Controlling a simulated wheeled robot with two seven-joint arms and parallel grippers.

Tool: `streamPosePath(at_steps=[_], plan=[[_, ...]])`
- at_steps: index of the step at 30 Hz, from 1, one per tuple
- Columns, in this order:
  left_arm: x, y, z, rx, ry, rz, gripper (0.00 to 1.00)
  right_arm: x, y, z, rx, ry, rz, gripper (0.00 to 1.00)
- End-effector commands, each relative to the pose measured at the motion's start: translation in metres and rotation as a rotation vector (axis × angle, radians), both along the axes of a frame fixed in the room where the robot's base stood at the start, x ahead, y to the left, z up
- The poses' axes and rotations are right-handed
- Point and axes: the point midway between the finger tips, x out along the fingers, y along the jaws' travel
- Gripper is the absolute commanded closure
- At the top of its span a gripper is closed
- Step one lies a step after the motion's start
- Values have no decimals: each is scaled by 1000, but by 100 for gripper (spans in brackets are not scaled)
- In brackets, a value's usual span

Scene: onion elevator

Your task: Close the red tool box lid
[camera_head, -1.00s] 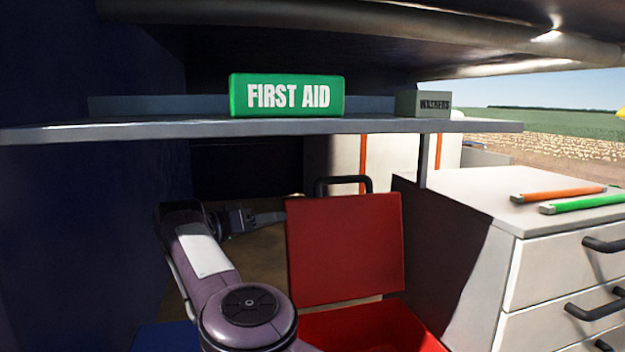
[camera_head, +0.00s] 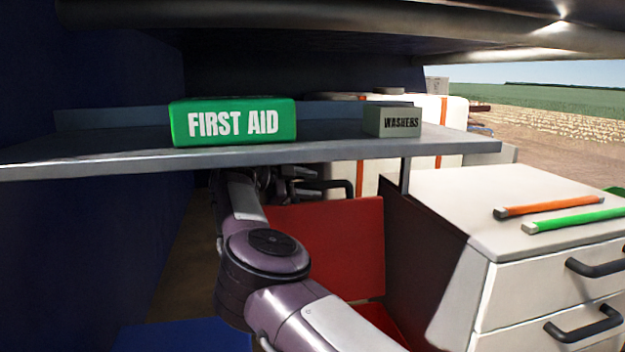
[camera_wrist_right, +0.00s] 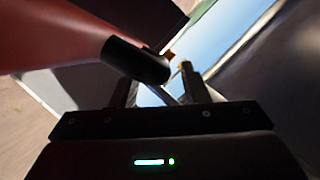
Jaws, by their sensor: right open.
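The red tool box lid (camera_head: 335,240) stands upright and open, with a black handle (camera_head: 350,187) at its top edge. Part of the red box body (camera_head: 385,322) shows below it, mostly hidden by my right arm. My right gripper (camera_head: 312,180) is behind the shelf edge near the top of the lid, left of the handle and partly hidden. In the right wrist view, my right gripper (camera_wrist_right: 160,88) is open, with the black handle (camera_wrist_right: 135,60) just beyond its fingers. I cannot tell whether they touch. The red lid (camera_wrist_right: 60,35) fills the upper left there. My left gripper is out of view.
A grey shelf (camera_head: 330,152) crosses above the lid, bearing a green first aid box (camera_head: 235,122) and a washers box (camera_head: 392,121). A white drawer cabinet (camera_head: 560,240) with orange and green sticks stands close on the right. A dark blue wall (camera_head: 100,230) is on the left.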

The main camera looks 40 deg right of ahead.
Motion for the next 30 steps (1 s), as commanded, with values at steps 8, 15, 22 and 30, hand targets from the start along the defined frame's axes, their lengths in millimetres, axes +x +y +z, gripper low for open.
streamPosePath(at_steps=[8, 15, 22, 30], plan=[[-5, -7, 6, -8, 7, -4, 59, -3, -13, -4, 0, 2, 1, 59], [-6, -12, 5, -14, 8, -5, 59, -3, -13, -4, 0, 2, 1, 69], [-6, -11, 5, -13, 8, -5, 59, -3, -13, -4, 0, 2, 1, 99], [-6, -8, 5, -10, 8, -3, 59, -4, -14, -5, 0, 1, 0, 100]])
